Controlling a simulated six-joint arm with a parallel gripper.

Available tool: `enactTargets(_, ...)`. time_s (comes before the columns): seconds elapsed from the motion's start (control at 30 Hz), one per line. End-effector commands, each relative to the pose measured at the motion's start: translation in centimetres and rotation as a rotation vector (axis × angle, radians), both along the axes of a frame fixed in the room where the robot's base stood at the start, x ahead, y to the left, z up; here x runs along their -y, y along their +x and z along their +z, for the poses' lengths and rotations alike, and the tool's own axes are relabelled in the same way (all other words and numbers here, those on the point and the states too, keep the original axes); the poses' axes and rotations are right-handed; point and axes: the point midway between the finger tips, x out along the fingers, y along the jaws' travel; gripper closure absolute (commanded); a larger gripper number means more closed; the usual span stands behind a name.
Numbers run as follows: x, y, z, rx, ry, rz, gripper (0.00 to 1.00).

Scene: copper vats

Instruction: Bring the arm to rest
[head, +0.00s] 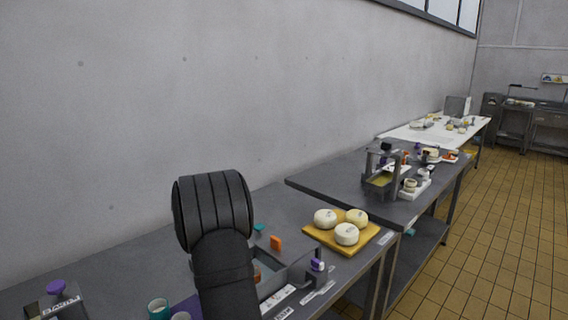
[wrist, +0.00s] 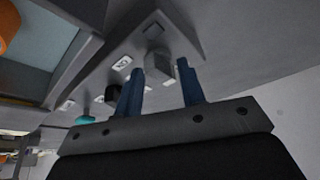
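My gripper (wrist: 162,82) shows in the wrist view with its two blue fingers spread apart. Nothing is held between them. Behind the fingers, some way off, is a grey surface with a small grey block (wrist: 158,64) on it. In the head view my dark arm rises at the lower middle in front of the near table (head: 120,255); the gripper itself cannot be made out there.
A yellow board (head: 366,236) with white cheeses (head: 347,234) lies at the table's right end. A grey tray (head: 290,276) is partly hidden behind my arm. A purple-knobbed item (head: 57,288) stands at the left. A second grey table (head: 330,184) and a white table (head: 400,133) stand beyond.

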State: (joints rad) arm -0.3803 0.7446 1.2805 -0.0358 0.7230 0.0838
Motion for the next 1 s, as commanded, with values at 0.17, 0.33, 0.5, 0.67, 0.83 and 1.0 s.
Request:
enactTargets(0.17, 0.1, -0.7, 1.9, 0.005, 0.002, -0.045, 0.64)
enactTargets(0.33, 0.5, -1.9, 5.0, 0.003, 0.001, -0.044, 0.64)
enactTargets(0.5, 0.8, -3.2, 8.1, 0.003, 0.002, -0.043, 0.64)
enactTargets(0.67, 1.1, -4.3, 10.9, 0.002, 0.001, -0.043, 0.64)
enactTargets(0.83, 1.4, -5.2, 13.0, 0.0, 0.001, -0.043, 0.64)
enactTargets(1.0, 1.5, -5.6, 14.0, -0.001, 0.0, -0.043, 0.64)
